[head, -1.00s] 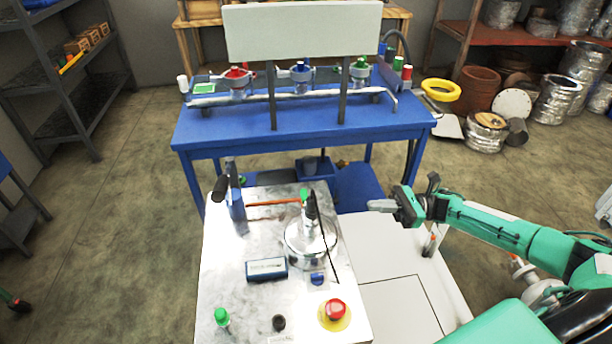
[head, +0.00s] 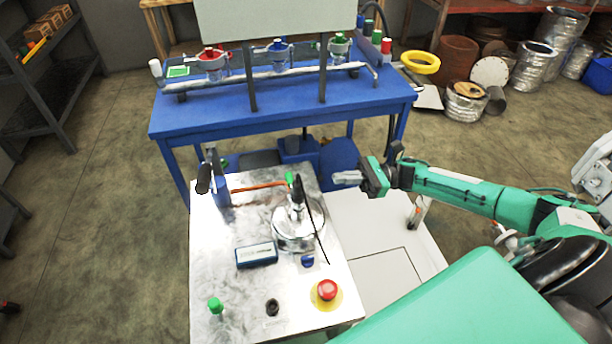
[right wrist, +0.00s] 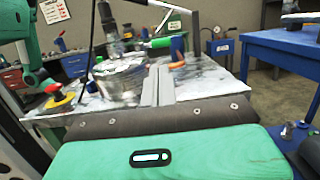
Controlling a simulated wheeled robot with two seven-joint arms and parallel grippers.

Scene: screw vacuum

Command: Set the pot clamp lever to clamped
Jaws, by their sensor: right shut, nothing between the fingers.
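A silver round pot (head: 298,236) stands on a metal-topped cart (head: 215,262). A blue bracket with a black-handled lever (head: 204,179) stands at the cart's back left corner, its handle roughly upright. An orange rod (head: 258,187) runs from the bracket toward the top of the pot. I cannot tell the clamp's state. My right gripper (head: 347,178) is shut and empty, behind and right of the pot, touching nothing visible. In the right wrist view its fingers (right wrist: 158,86) are together, with the pot (right wrist: 120,80) on their left. My left gripper is not in view.
The cart also carries a red button (head: 327,290), a green knob (head: 215,305) and a dark blue box (head: 256,255). A blue table (head: 180,122) with valves and a pipe stands behind. A white surface (head: 365,230) lies right of the cart. Floor is clear at left.

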